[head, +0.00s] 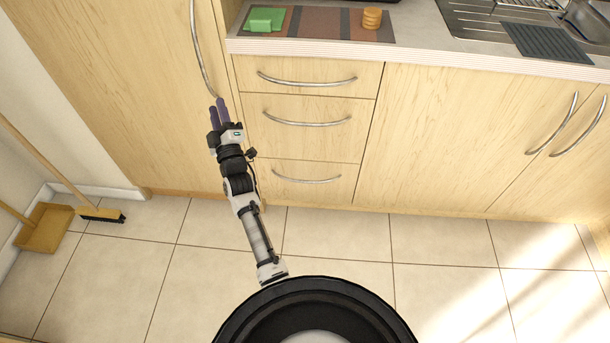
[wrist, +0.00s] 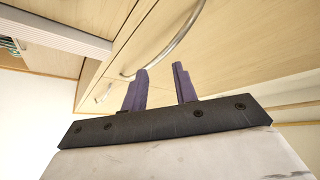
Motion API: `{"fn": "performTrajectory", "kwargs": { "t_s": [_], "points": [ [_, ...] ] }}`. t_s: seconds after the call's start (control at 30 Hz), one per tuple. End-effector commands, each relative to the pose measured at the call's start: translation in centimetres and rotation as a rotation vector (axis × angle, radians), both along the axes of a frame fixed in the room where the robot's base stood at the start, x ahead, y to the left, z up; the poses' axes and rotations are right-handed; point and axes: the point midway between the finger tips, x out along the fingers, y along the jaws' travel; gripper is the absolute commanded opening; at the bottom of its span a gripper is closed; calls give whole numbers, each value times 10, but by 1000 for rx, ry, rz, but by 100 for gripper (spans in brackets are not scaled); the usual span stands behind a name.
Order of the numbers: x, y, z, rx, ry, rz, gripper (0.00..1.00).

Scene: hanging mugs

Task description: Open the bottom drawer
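The bottom drawer (head: 302,194) is the lowest of three stacked light wood drawers in the head view. It looks shut, its front level with the cabinet. Its curved metal handle (head: 307,181) is clear of my gripper. My gripper (head: 219,103), with purple fingers, is to the left of the drawer stack and higher in the picture, in front of the tall door. In the wrist view my gripper (wrist: 160,80) has its fingers apart with nothing between them. A curved metal handle (wrist: 168,48) lies beyond the fingertips; I cannot tell whether it touches them.
The middle drawer (head: 300,140) and top drawer (head: 305,88) look shut. A tall door (head: 120,70) with a long handle (head: 198,50) stands at the left. A broom (head: 60,175) and dustpan (head: 44,228) are at the far left. The tiled floor before the drawers is clear.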

Motion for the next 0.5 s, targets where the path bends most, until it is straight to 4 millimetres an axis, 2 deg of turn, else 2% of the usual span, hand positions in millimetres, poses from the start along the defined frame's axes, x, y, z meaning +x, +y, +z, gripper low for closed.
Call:
{"fn": "performTrajectory", "kwargs": {
  "t_s": [0.03,0.07,0.1,0.17,0.2,0.3,0.33,0.4,0.5],
  "points": [
    [12,-30,-57,-86,64,-87,29],
    [16,-46,-87,-140,97,-132,29],
    [18,-69,-127,-212,141,-191,29],
    [15,-103,-184,-316,207,-269,29],
    [10,-125,-219,-382,252,-313,29],
    [-12,-170,-291,-527,348,-397,29],
    [-19,-182,-309,-563,373,-416,29],
    [-35,-202,-340,-632,420,-447,29],
    [-50,-219,-367,-694,462,-471,29]
  ]
}}
